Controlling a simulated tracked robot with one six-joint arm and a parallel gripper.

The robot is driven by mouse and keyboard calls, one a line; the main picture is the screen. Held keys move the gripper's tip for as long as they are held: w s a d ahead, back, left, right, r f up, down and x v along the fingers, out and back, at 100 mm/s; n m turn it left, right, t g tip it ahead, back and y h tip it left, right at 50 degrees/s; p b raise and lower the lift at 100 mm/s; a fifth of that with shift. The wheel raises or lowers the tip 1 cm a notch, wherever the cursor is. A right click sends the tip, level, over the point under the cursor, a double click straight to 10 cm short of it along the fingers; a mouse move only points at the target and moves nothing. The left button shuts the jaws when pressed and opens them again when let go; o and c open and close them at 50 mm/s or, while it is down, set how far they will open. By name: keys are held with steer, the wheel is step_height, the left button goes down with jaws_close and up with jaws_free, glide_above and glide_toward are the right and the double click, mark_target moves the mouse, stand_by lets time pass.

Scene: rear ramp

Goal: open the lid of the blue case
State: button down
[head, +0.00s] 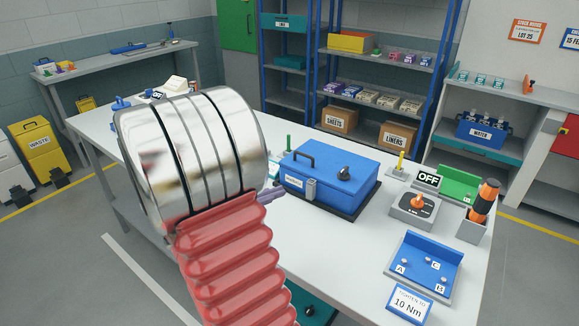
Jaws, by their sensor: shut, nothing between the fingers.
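The blue case (330,195) stands on a dark base on the white table, right of the middle in the head view. Its lid (325,166) is down and looks closed. A dark handle (298,155) and a round black knob (344,173) sit on top of the lid. A grey latch (311,189) is on the front face, beside a small white label. My arm, a shiny metal drum and a red ribbed sleeve, fills the left middle and hides part of the table left of the case. My gripper cannot be made out.
Right of the case on the white table (300,245) are an OFF sign (427,179), a grey box with an orange knob (414,206), an orange-black tool (484,200) in a holder and a blue tray (425,275). Shelves stand behind.

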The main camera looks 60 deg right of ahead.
mark_target(294, 168)
steer(key=w+d+f+n+t+h, duration=0.1)
steer(key=d+n, duration=0.1)
steer(key=w+d+f+n+t+h, duration=0.1)
steer(key=w+d+f+n+h, duration=0.1)
steer(key=d, duration=0.1)
steer(key=w+d+f+n+h, duration=0.1)
steer(key=d+n, duration=0.1)
steer(key=d, duration=0.1)
steer(key=shift+w+d+f+n+t+h, duration=0.1)
steer(key=shift+w+f+n+t+h, duration=0.05)
steer(key=shift+f+n+t+h, duration=0.2)
steer(key=shift+w+d+f+n+t, duration=0.2)
steer(key=shift+w+d+n+t, duration=0.1)
steer(key=shift+n+t, duration=0.05)
steer(key=x, duration=1)
steer(key=shift+r, duration=0.15)
